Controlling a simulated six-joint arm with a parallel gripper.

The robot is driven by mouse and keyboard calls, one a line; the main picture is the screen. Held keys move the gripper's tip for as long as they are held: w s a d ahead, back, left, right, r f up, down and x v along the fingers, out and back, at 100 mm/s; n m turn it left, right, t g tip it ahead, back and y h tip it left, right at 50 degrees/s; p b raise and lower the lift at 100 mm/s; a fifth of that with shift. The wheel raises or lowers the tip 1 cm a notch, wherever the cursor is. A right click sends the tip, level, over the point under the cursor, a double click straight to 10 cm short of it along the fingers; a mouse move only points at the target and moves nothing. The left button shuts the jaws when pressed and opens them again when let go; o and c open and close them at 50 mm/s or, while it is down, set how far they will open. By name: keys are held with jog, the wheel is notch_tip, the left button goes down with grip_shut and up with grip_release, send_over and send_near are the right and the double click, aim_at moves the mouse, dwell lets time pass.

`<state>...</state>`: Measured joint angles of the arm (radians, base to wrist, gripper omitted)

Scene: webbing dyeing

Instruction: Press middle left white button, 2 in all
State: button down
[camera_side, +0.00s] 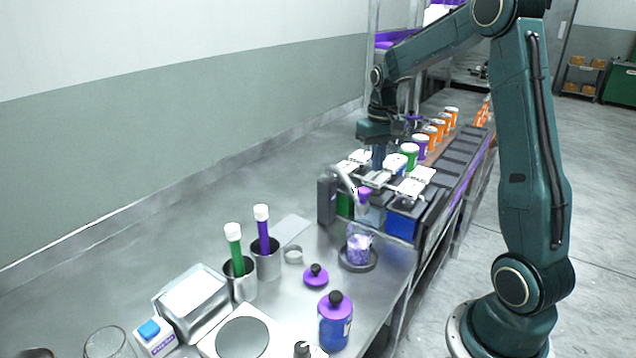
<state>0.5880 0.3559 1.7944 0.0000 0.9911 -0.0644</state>
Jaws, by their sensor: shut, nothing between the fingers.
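My gripper (379,158) points down over the dyeing unit, its fingers shut with nothing between them. Several white pads sit in rows on top of the unit, including a back-left pad (360,156), a front-left pad (347,167), a front-middle pad (376,178) and a front-right pad (411,188). The fingertips are close to the left and middle pads. I cannot tell whether they touch one, and the pads are too small to show which is the middle left button or whether it is pressed down.
A beaker (359,248) with purple contents stands on a dark round base before the unit, under a curved spout. Several orange-, purple- and green-banded jars (421,146) line the back. A purple bottle (336,322) and cups with capped tubes (266,260) stand in front.

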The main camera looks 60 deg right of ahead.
jog(key=shift+r, duration=0.1)
jog(key=shift+r, duration=2.9)
jog(key=s+a+r+n+t, duration=0.1)
jog(key=s+a+r+n, duration=0.2)
jog(key=a, duration=0.5)
jog(key=s+a+r+t, duration=0.2)
jog(key=s+a+r, duration=0.15)
jog(key=a, duration=0.35)
jog(key=s+a+f+n+t, duration=0.2)
jog(key=s+a+n, duration=0.1)
jog(key=s+a, duration=0.6)
jog(key=s, duration=0.2)
jog(key=shift+s+f+t, duration=0.3)
jog(key=shift+f, duration=0.05)
